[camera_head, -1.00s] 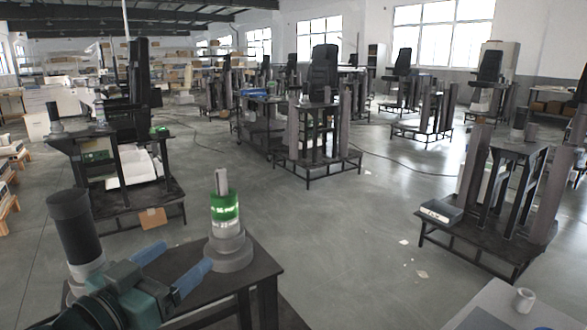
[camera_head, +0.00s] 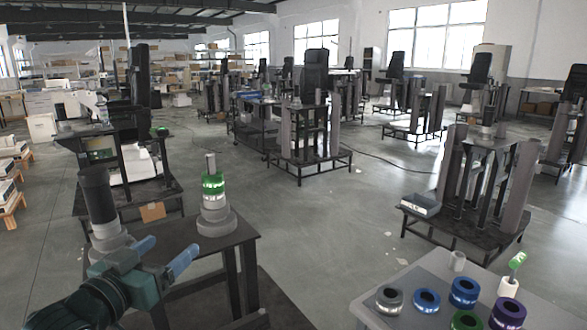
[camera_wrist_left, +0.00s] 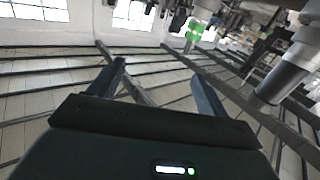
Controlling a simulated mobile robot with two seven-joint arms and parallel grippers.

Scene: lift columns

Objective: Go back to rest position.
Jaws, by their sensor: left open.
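My left gripper (camera_head: 163,257) is open and empty at the lower left of the head view, over the near dark table (camera_head: 205,262). Its two blue fingers point up and right, with a gap between them. In the left wrist view the fingers (camera_wrist_left: 160,88) are spread with nothing between them. A grey stepped column with a green band (camera_head: 213,190) stands upright on the table beyond the fingertips, apart from them. A dark-topped cylinder (camera_head: 98,198) stands left of the gripper. The green band also shows at the top of the left wrist view (camera_wrist_left: 194,30). My right gripper is not in view.
Open grey floor (camera_head: 310,230) lies between the tables.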

